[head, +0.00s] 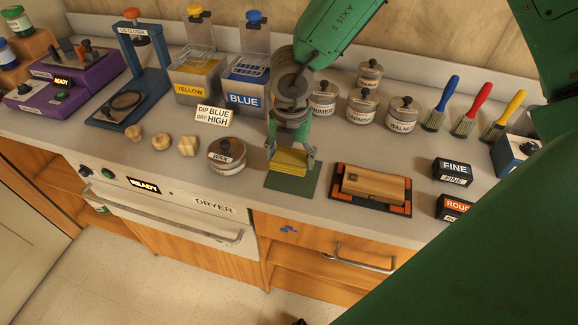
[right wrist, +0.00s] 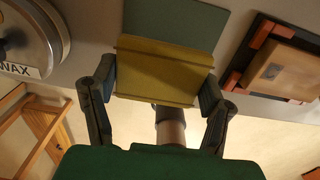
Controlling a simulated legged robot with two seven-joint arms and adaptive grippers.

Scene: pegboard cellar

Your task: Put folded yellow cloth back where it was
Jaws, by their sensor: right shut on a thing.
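The folded yellow cloth (head: 288,163) is between the fingers of my right gripper (head: 290,152), which is shut on it. The right wrist view also shows the cloth (right wrist: 163,75) between the two dark fingers (right wrist: 157,92). A flat dark green mat (head: 293,189) lies at the counter's front edge, and the cloth is over its back part in the head view. The mat also shows behind the cloth in the right wrist view (right wrist: 180,18). I cannot tell whether the cloth touches the mat. My left gripper is not in view.
A WAX tin (head: 227,157) stands left of the mat. A wooden block (head: 373,186) sits in a dark holder (head: 345,198) to the right. Several labelled tins stand behind, with brushes (head: 471,110) to the right. The dryer (head: 215,222) is below the counter's front edge.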

